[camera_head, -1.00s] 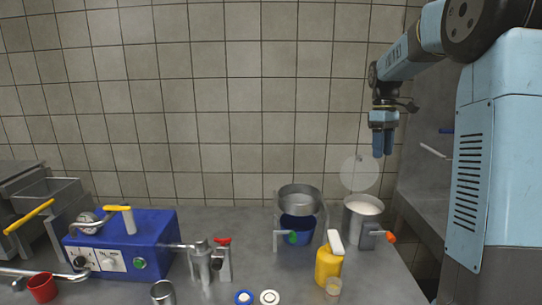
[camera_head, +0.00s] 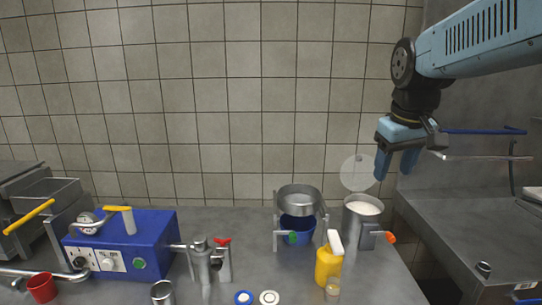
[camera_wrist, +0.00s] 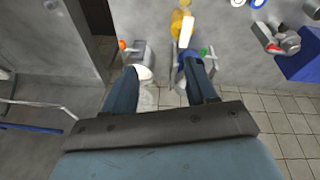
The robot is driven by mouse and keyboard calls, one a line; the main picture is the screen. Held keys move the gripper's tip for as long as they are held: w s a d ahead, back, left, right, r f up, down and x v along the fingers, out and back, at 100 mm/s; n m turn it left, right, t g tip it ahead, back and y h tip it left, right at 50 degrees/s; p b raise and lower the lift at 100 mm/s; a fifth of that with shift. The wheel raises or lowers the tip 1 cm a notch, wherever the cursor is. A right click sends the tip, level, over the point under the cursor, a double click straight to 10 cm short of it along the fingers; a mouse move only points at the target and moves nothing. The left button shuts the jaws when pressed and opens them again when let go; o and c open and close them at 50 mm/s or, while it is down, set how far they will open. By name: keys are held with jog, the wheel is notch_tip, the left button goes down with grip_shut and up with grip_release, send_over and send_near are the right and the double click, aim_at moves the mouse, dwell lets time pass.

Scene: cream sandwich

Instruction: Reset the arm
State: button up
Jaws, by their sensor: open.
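My gripper (camera_head: 396,165) hangs in the air at the right, fingers pointing down, in front of the tiled wall and above the counter. It is empty, with its two blue fingers apart. In the wrist view my gripper (camera_wrist: 163,90) shows both fingers spread with nothing held between them. Below it on the counter stands a metal pot of white cream (camera_head: 363,208), with an orange-tipped handle. The pot also shows beyond the fingers in the wrist view (camera_wrist: 137,56).
A metal strainer stand (camera_head: 300,203) holds a blue bowl (camera_head: 297,230). A yellow bottle (camera_head: 327,265) stands in front. A blue machine (camera_head: 150,235) with metal pipes is at left. A side counter (camera_head: 460,230) with a blue-handled rod (camera_head: 484,131) above it lies at right. Air over the middle is free.

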jog(key=s+a+f+m+t, duration=0.1)
jog(key=s+f, duration=0.3)
jog(key=s, duration=0.5)
jog(key=shift+s+a+f+m+t+y, duration=0.15)
jog(key=shift+s+a+m+t+y, duration=0.2)
jog(key=shift+m+t, duration=0.4)
